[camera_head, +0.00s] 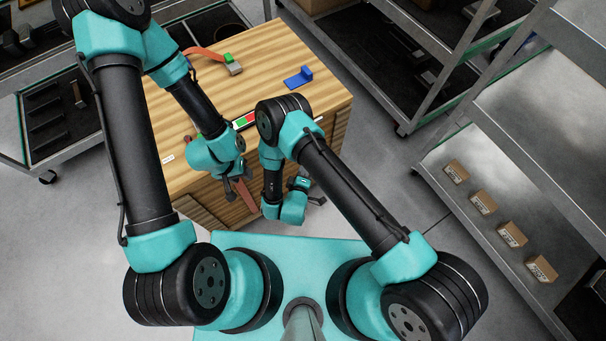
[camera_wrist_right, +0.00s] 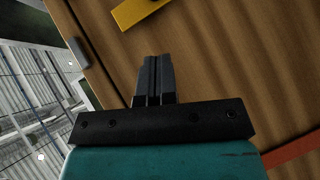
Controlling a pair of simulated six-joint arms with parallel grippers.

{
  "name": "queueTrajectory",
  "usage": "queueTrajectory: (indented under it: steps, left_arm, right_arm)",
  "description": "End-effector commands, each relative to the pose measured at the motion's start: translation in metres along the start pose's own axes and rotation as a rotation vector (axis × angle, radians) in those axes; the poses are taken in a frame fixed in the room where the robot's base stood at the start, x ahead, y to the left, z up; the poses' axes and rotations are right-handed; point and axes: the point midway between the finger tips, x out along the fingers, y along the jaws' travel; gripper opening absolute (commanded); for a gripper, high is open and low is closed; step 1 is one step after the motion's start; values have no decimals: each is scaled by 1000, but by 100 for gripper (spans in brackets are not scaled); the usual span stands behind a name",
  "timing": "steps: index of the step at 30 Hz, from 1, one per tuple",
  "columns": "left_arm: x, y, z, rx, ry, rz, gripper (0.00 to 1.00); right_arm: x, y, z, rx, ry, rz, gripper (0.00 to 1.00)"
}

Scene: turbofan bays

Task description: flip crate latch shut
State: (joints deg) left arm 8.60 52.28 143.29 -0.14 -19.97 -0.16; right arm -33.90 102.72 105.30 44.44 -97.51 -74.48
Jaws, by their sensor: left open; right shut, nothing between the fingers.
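The wooden crate (camera_head: 290,50) stands in front of me in the head view. My left gripper (camera_head: 236,188) is open and empty at the crate's near edge. My right gripper (camera_head: 316,200) is shut and empty, low beside the crate's near side. In the right wrist view its closed fingers (camera_wrist_right: 152,75) are in front of a wood face of the crate (camera_wrist_right: 230,60). A yellow piece (camera_wrist_right: 137,11) lies on that wood beyond the fingertips, apart from them. A small grey fitting (camera_wrist_right: 78,52) is at the wood's edge. I cannot tell which piece is the latch.
On the crate's top are a blue bracket (camera_head: 299,77), an orange strap (camera_head: 203,53) with a green-and-grey buckle (camera_head: 233,64), and a red-green marker (camera_head: 246,119). A red strip (camera_wrist_right: 293,146) crosses the wood. Shelves with small boxes (camera_head: 483,201) stand right; a dark tray cart (camera_head: 50,120) stands left.

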Motion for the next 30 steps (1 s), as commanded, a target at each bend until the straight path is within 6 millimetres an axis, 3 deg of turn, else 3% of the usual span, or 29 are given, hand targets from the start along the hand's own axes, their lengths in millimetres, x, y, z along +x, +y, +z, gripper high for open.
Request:
queueTrajectory:
  steps: [12, 21, 30]
  left_arm:
    - [0, 0, 0, 0, 0, 0, 43]
    - [0, 0, 0, 0, 0, 0, 43]
    - [0, 0, 0, 0, 0, 0, 43]
  right_arm:
    - [72, 1, 2, 3, -4, 2, 0]
    - [92, 0, 25, 2, -2, 1, 0]
    - [96, 0, 28, 1, 0, 0, 0]
